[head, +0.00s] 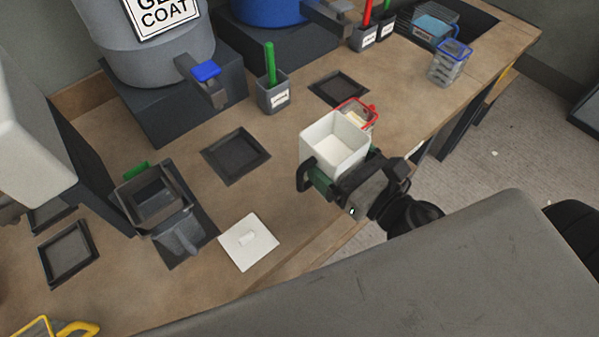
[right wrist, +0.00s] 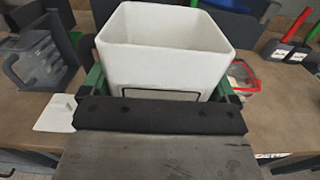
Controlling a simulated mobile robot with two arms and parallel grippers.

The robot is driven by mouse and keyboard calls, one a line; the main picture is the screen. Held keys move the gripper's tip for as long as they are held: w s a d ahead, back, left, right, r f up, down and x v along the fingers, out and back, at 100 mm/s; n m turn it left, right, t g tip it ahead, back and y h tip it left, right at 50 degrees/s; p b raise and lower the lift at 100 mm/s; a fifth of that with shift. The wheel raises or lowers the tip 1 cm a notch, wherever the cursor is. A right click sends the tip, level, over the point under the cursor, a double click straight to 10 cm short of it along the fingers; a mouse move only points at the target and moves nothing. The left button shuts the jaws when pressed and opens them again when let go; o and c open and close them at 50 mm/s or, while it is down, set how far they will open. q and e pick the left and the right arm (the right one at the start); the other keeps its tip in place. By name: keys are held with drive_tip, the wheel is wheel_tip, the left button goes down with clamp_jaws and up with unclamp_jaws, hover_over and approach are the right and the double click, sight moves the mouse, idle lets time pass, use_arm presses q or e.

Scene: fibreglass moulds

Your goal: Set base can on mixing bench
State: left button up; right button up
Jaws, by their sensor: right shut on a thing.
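The base can, a white square open-topped can (head: 335,142), is held upright over the front part of the wooden mixing bench (head: 300,215). My right gripper (head: 338,172) is shut on it, with green-edged fingers on either side. In the right wrist view the can (right wrist: 165,55) fills the middle, with part of a dark-outlined label low on its near face. I cannot tell whether its bottom touches the bench. It looks empty inside. My left gripper is not in view.
A white square lid (head: 249,241) lies on the bench near its front edge. A grey jug (head: 160,205) stands left of it. Empty dark square trays (head: 236,155) are set on the bench. A red-rimmed container (head: 361,112) is just behind the can. A cup with a green handle (head: 273,95) stands farther back.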

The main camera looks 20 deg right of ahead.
drive_tip(key=w+a+f, duration=0.1)
drive_tip(key=a+f, duration=0.1)
drive_tip(key=w+a+f, duration=0.2)
drive_tip(key=f, duration=0.1)
drive_tip(key=w+a+f, duration=0.2)
drive_tip(key=a, duration=0.1)
drive_tip(key=shift+f+b, duration=0.35)
drive_tip(key=shift+f, duration=0.05)
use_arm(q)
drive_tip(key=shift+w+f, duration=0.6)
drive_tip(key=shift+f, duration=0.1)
use_arm(e)
drive_tip(key=shift+f, duration=0.5)
drive_tip(key=shift+f, duration=0.15)
drive_tip(key=o, duration=1.2)
drive_tip(key=shift+s+f, duration=0.1)
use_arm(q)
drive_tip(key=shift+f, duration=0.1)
